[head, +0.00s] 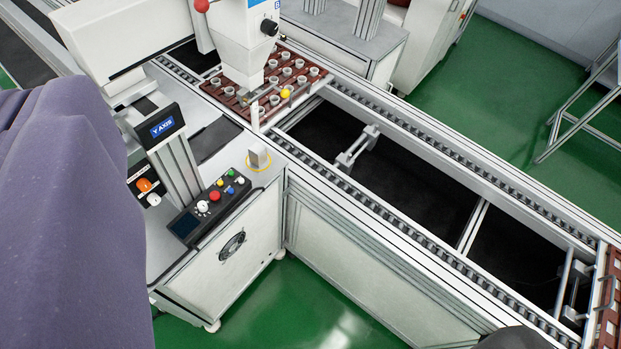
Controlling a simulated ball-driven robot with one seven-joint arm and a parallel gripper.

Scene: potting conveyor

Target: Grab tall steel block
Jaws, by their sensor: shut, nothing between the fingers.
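A small upright steel-grey block (259,157) stands on the pale top of the machine cabinet (180,255), near its far right corner. A yellow ring marking lies around its base. The block is in plain view, with nothing in front of it. My gripper does not show in this view.
A black control box (209,208) with coloured knobs and a Y AXIS column (170,140) stand left of the block. Beyond it, a dispensing head (243,45) hangs over a brown tray (315,82) of cups. A conveyor frame (400,215) runs right. A purple-grey shape fills the left edge.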

